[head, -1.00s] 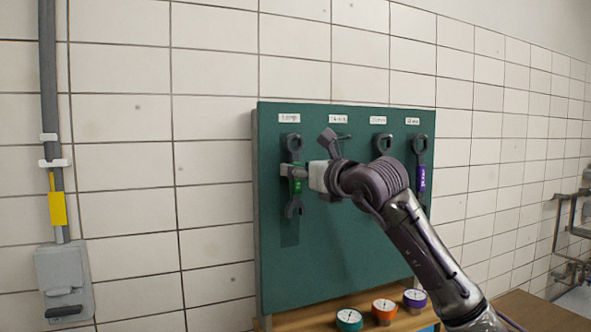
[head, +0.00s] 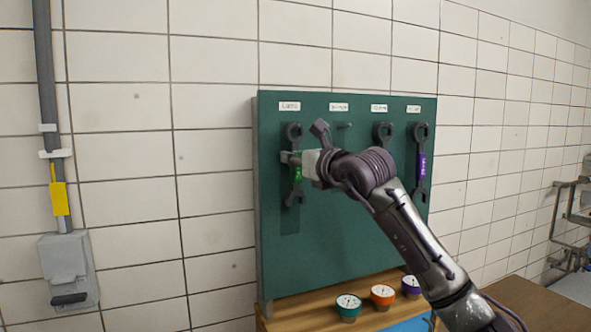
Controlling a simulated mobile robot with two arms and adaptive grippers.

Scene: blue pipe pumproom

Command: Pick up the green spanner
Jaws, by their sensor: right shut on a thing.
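The green spanner (head: 297,172) is a grey spanner with a green band on its handle. It stands upright at the left of the dark green tool board (head: 330,240), under the leftmost label. My right gripper (head: 292,159) is shut on its handle, just above the green band. The spanner's ring end shows above the gripper and its open end below. I cannot tell whether it is clear of its hook. My left gripper is not in view.
A purple-banded spanner (head: 421,165) hangs at the board's right, with another spanner (head: 382,134) partly behind my arm. An empty-looking peg (head: 344,125) is between. Gauges with teal (head: 348,307), orange (head: 382,296) and purple (head: 411,286) rims stand on the wooden shelf below.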

